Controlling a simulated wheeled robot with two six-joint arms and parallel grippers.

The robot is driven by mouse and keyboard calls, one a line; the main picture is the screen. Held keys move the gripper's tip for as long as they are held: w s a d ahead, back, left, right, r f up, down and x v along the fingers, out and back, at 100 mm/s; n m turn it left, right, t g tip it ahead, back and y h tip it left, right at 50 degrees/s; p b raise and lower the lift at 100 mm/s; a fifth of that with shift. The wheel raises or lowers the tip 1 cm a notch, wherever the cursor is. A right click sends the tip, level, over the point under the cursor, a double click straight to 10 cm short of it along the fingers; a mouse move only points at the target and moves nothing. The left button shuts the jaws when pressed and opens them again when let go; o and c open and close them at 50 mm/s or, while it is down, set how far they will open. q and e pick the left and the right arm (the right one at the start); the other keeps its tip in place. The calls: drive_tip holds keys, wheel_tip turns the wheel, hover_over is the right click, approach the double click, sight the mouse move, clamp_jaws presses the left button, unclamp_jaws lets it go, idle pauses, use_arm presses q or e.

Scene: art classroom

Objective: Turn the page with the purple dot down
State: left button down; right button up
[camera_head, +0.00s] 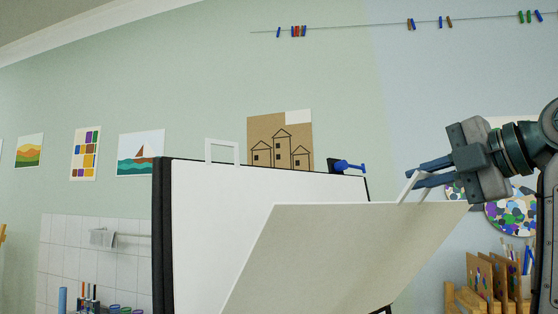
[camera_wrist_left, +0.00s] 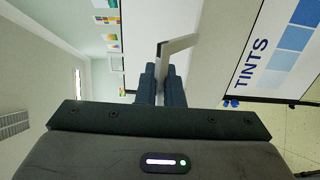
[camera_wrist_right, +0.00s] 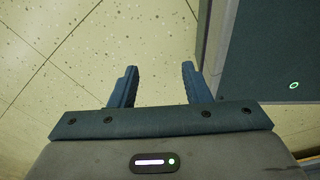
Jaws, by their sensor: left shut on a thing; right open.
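A flip-chart easel pad (camera_head: 262,185) with a black left edge stands ahead, a white page lying on it. A second white page (camera_head: 345,250) is tilted out from it, its blank side showing in the head view. My left gripper (camera_head: 412,177) is shut on the white loop tab (camera_head: 409,187) of this page. In the left wrist view the tab (camera_wrist_left: 178,45) is between the fingers. Another white loop tab (camera_head: 222,142) stands at the pad's top left. No purple dot is in view. My right gripper (camera_wrist_right: 156,83) is open and empty in the right wrist view.
A blue clamp (camera_head: 349,167) sits at the pad's top right. A chart reading "TINTS" (camera_wrist_left: 255,62) shows in the left wrist view. Wooden holders with brushes (camera_head: 490,280) stand at right. Bare tiled floor (camera_wrist_right: 90,50) lies beyond my right gripper.

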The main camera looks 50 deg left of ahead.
use_arm(q)
drive_tip(key=d+f+b, duration=0.2)
drive_tip(key=f+b, duration=0.1)
drive_tip(key=b, duration=0.4)
drive_tip(key=shift+d+b, duration=0.4)
use_arm(e)
drive_tip(key=w+f+b, duration=0.3)
drive_tip(key=f+b, duration=0.1)
drive_tip(key=f, duration=0.7)
use_arm(q)
drive_tip(key=d+f+b, duration=0.1)
drive_tip(key=b, duration=0.1)
drive_tip(key=d+f+b, duration=0.1)
drive_tip(key=d+b, duration=0.1)
drive_tip(key=shift+s+f, duration=0.15)
drive_tip(key=shift+f, duration=0.05)
use_arm(e)
drive_tip(key=w+a+r, duration=0.1)
drive_tip(key=w+r, duration=0.7)
drive_tip(key=w, duration=0.3)
drive_tip(key=shift+w+a+r, duration=0.1)
